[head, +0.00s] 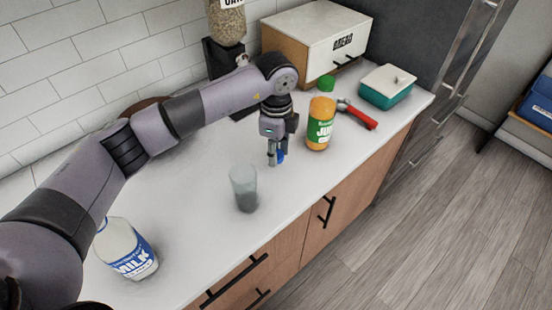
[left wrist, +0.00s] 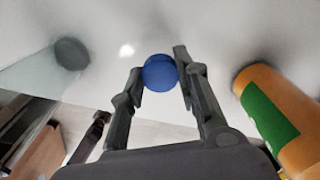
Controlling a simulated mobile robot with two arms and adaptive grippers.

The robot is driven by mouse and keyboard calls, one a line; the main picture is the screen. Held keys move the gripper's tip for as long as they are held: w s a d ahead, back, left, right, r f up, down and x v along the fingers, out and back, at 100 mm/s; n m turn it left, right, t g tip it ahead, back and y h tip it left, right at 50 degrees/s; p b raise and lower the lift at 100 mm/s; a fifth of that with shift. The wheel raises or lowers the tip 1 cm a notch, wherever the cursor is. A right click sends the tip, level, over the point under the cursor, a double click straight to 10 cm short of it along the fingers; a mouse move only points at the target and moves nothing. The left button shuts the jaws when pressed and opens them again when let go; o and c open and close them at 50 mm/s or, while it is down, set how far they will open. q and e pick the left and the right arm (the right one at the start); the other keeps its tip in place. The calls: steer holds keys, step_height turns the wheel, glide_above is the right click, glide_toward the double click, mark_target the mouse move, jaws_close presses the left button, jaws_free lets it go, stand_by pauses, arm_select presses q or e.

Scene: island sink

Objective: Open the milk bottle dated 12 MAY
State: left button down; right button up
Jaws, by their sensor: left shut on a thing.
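A milk bottle (head: 126,250) with a white and blue label stands on the counter at the lower left of the head view. My left arm partly hides it near its top, so I cannot tell if a cap is on it, and no date is readable. My left gripper (head: 276,158) is far to its right, low over the counter beside the juice bottle. It is shut on a small round blue cap (head: 281,156). The cap shows between the fingertips in the left wrist view (left wrist: 160,73). My right gripper is not in view.
A clear glass (head: 244,188) stands near the counter's front edge. An orange juice bottle (head: 320,125), a green cap (head: 326,83), a red-handled tool (head: 358,115), a teal lidded box (head: 386,87) and a bread box (head: 318,38) are at the right.

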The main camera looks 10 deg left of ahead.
mark_target(276, 170)
arm_select(q)
step_height(276, 170, down, 4)
steer(key=shift+p, duration=0.5)
steer(key=shift+f, duration=0.2)
steer(key=shift+f, duration=0.1)
steer(key=c, duration=1.2)
jaws_free()
